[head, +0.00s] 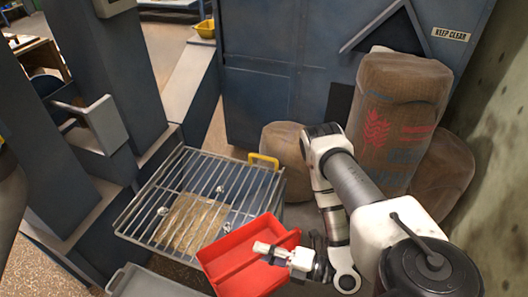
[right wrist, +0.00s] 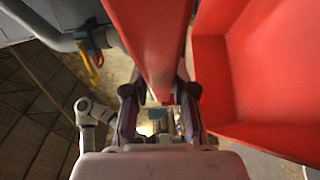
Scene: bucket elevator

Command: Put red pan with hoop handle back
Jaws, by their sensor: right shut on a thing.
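The red pan (head: 235,271) is at the bottom centre of the head view, tilted, in front of the wire grate. My right gripper (head: 266,249) reaches over it from the right. In the right wrist view the two fingers (right wrist: 160,110) are shut on a red bar-like part of the pan (right wrist: 265,75), one finger on each side. I cannot tell whether this part is the hoop handle or a divider. The pan's underside and what it may rest on are hidden. My left gripper is in neither view.
A grey tray (head: 135,281) is at the bottom left. Brown sacks (head: 395,115) stand at the right by the wall. A blue cabinet (head: 275,85) is behind. A yellow pan (head: 206,29) sits far back.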

